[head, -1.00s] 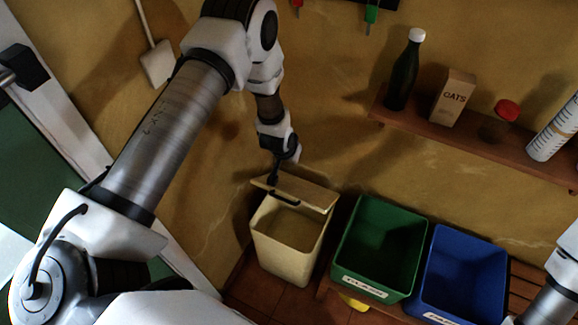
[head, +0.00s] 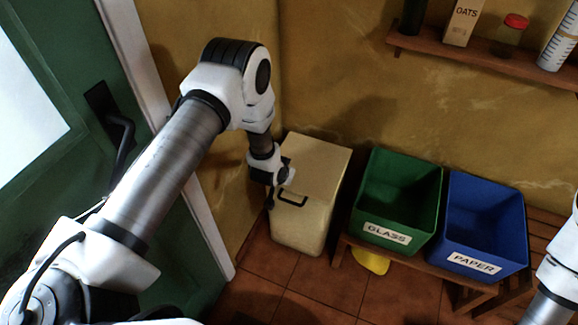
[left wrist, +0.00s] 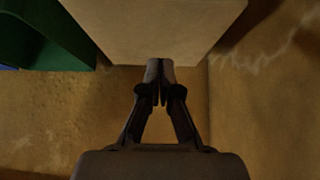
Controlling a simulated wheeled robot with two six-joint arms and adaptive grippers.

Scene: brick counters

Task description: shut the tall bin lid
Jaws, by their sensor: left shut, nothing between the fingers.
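The tall cream bin (head: 298,234) stands on the floor by the corner, left of the green bin. Its lid (head: 316,162) lies down flat over the opening, and the inside is hidden. A dark handle (head: 292,198) shows at the lid's front edge. My left gripper (head: 270,200) is at the bin's left front edge, close to the handle. In the left wrist view its fingers (left wrist: 160,82) are together and empty, just below a pale bin surface (left wrist: 155,28). I cannot tell whether they touch it. Only part of my right arm shows, without its gripper.
A green GLASS bin (head: 386,236) and a blue PAPER bin (head: 474,264) stand open on a low wooden bench (head: 425,268) to the right. A yellow object (head: 371,262) is under it. A green door (head: 105,165) is at left. A wall shelf (head: 490,62) holds jars.

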